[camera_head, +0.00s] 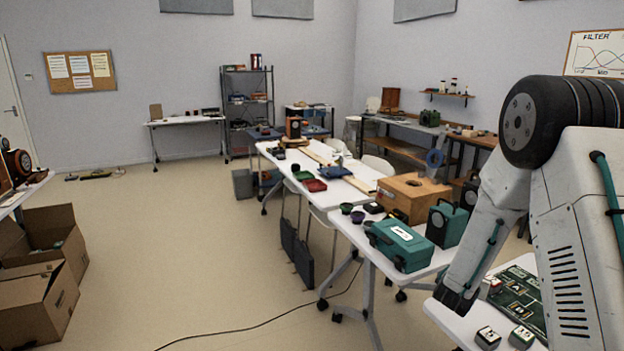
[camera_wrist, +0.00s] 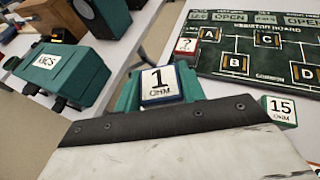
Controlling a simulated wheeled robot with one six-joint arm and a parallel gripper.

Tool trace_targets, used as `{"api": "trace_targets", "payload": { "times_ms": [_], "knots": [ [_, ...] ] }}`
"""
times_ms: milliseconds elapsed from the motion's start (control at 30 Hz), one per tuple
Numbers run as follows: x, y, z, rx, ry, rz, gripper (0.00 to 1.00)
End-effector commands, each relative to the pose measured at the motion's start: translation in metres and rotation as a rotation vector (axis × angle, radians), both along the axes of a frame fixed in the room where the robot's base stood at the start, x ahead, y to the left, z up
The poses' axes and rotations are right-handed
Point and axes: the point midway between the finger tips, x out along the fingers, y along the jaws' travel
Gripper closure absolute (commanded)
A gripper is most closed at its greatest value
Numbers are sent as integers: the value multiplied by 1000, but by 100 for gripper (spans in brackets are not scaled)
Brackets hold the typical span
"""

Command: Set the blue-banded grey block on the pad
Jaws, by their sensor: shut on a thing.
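The blue-banded grey block (camera_wrist: 160,84) has a white top marked "1 OHM". My gripper (camera_wrist: 158,90) is shut on it, with teal fingers at both sides. The held block cannot be made out in the head view, where my gripper (camera_head: 456,298) is at the left side of the dark green board (camera_head: 520,300). In the wrist view the board (camera_wrist: 255,45) lies beyond the block, with squares lettered A (camera_wrist: 210,34), B (camera_wrist: 235,64), C (camera_wrist: 267,39) and D (camera_wrist: 308,73). I cannot tell which is the pad.
A green-banded "15 OHM" block (camera_wrist: 280,111) stands near the board's front edge. A red-banded "?" block (camera_wrist: 187,47) stands at its left edge. Two blocks (camera_head: 487,338) (camera_head: 521,337) show at the table's front. A teal case (camera_head: 400,245) is on the neighbouring table.

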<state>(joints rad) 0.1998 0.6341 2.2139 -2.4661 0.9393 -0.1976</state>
Motion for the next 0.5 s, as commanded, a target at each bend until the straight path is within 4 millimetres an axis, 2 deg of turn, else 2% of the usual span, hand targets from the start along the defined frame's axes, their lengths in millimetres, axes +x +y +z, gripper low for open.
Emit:
{"api": "trace_targets", "payload": {
  "times_ms": [33,100,200,300,400,500],
  "knots": [
    [6,30,14,-1,-5,69,84],
    [10,68,30,-1,-4,159,84],
    [13,119,53,0,-5,276,84],
    [12,162,72,0,-6,368,84],
    [12,193,89,0,-5,428,84],
    [12,212,100,1,-3,460,84]
  ]
}}
